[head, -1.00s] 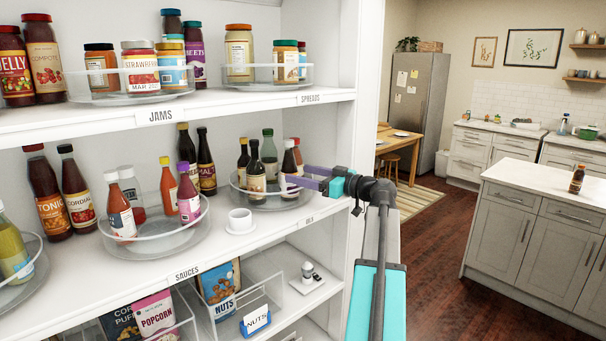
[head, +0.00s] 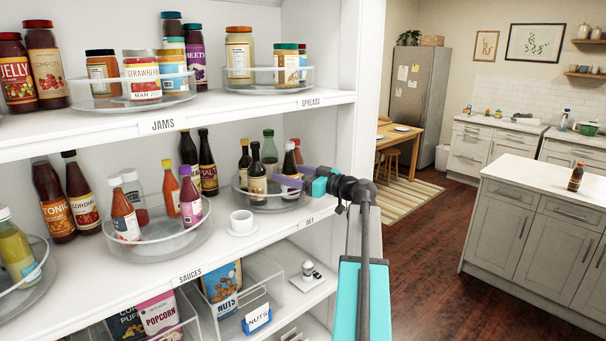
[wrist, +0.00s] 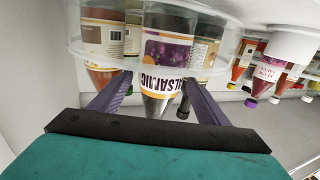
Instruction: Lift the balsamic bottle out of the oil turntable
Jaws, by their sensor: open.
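The balsamic bottle (wrist: 168,50) fills the middle of the wrist view, which shows it upside down, with a purple picture and a white label band. It stands on the clear round oil turntable (head: 268,205). In the head view the dark bottle (head: 290,158) at the turntable's right appears to be it, partly hidden by my gripper (head: 284,180). My gripper, also in the wrist view (wrist: 157,82), is open, one purple finger on each side of the bottle's upper part. Whether either finger touches it I cannot tell.
Other bottles (head: 257,178) stand close beside it on the turntable. The jam shelf (head: 200,108) is above, and the white shelf side panel (head: 342,140) is close on the right.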

